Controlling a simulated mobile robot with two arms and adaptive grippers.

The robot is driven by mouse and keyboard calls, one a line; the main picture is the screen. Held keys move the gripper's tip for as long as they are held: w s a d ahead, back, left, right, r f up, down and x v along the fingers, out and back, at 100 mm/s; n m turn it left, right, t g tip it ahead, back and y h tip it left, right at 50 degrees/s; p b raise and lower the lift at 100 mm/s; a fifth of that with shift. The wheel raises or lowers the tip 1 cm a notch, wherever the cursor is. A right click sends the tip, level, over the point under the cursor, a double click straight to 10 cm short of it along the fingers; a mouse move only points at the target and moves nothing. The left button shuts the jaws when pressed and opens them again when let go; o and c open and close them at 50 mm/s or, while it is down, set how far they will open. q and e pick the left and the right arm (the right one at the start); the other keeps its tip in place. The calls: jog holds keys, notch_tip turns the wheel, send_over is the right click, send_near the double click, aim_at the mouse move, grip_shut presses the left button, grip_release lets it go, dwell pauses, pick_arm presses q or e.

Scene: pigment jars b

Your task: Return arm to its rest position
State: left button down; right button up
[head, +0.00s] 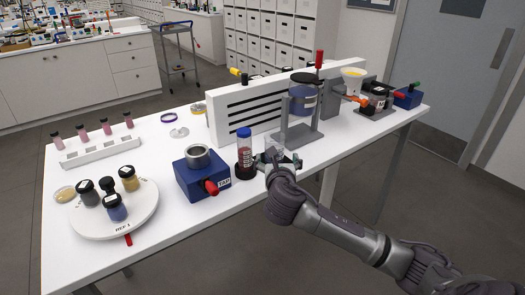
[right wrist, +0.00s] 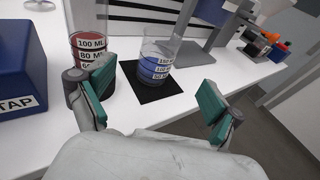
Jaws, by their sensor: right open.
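My right gripper (head: 277,162) is over the front edge of the white table (head: 335,158). In the right wrist view its teal fingertips (right wrist: 156,90) are wide apart with nothing between them. A clear beaker (right wrist: 160,62) with blue contents and a printed scale stands upright on a black square mat (right wrist: 150,92), just beyond the fingertips. In the head view my gripper partly hides this beaker. A red-filled measuring vessel (head: 244,160) with a blue top stands left of the gripper; the left finger partly overlaps it in the wrist view (right wrist: 88,48). My left gripper is out of view.
A blue tap box (head: 203,180) with a red handle stands left. A round white tray (head: 90,222) holds several jars. A stand (head: 299,137) with a blue-filled jar (head: 304,98) is behind the gripper, before a slotted panel (head: 262,103). Floor in front is open.

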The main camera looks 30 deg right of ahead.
jog(key=s+a+f+m+g+y, duration=0.4)
jog(key=s+a+f+m, duration=0.5)
jog(key=s+f+m, duration=0.4)
jog(key=s+a+f+m+g+y, duration=0.2)
jog(key=s+a+f+m+g, duration=0.15)
jog(key=s+m, duration=0.5)
jog(key=s+a+f+m+g+y, duration=0.2)
jog(key=s+a+f+m+g, duration=0.3)
jog(key=s, duration=0.6)
notch_tip(320, 180, down, 26)
jog(key=s+m+t, duration=0.1)
jog(key=s, duration=0.1)
jog(key=s+d+f+g, duration=0.1)
jog(key=s+d+f, duration=0.3)
jog(key=s+f, duration=1.1)
jog(key=shift+s+f, duration=0.3)
jog(key=shift+s, duration=0.5)
